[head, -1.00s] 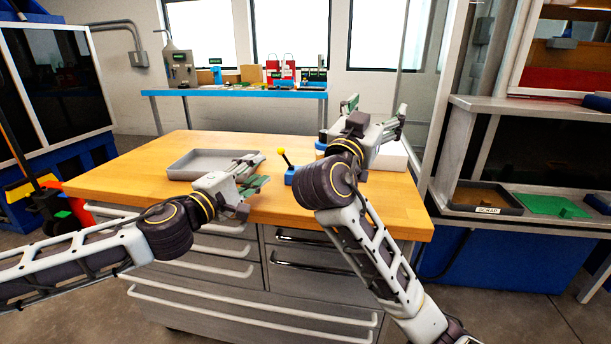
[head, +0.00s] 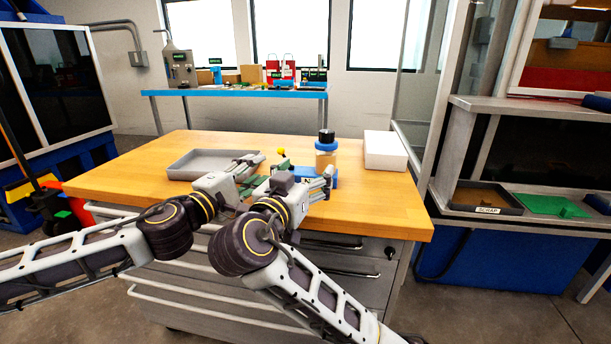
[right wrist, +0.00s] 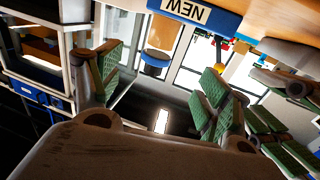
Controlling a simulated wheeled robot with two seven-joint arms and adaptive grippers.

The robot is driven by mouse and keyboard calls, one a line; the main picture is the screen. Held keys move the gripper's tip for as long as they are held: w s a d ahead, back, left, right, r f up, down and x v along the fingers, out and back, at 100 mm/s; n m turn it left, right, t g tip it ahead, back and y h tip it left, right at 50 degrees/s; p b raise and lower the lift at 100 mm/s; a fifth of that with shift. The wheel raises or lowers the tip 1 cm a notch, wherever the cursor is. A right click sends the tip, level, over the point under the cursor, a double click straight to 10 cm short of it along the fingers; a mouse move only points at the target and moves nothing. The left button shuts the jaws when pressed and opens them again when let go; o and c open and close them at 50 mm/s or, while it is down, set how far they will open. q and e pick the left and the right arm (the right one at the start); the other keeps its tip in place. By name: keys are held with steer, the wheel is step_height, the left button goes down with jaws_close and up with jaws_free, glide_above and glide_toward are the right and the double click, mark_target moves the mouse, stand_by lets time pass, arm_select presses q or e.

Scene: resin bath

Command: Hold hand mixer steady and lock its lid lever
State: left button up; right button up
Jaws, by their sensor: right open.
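The hand mixer shows in the head view as a blue base (head: 305,172) on the wooden bench, with a jar (head: 326,158) of amber contents under a black cap. Its yellow lever knob (head: 281,150) stands left of the jar. My right gripper (head: 305,177) is open and empty at the near side of the mixer, hiding part of the base. In the right wrist view, the base (right wrist: 190,12) and jar (right wrist: 163,33) appear upside down, beyond the spread green pads. My left gripper (head: 257,171) looks open, left of the mixer and close to my right gripper.
A grey tray (head: 190,176) lies at the left on the bench, beside my left gripper. A white box (head: 385,150) stands right of the jar. The bench's right front (head: 380,205) is clear. Drawers with handles lie below the edge.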

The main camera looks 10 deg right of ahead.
mark_target(322, 157)
steer(key=shift+w+d, duration=0.1)
steer(key=shift+w, duration=0.05)
steer(key=shift+x, duration=6.75)
steer(key=shift+c, duration=0.4)
steer(key=c, duration=1.3)
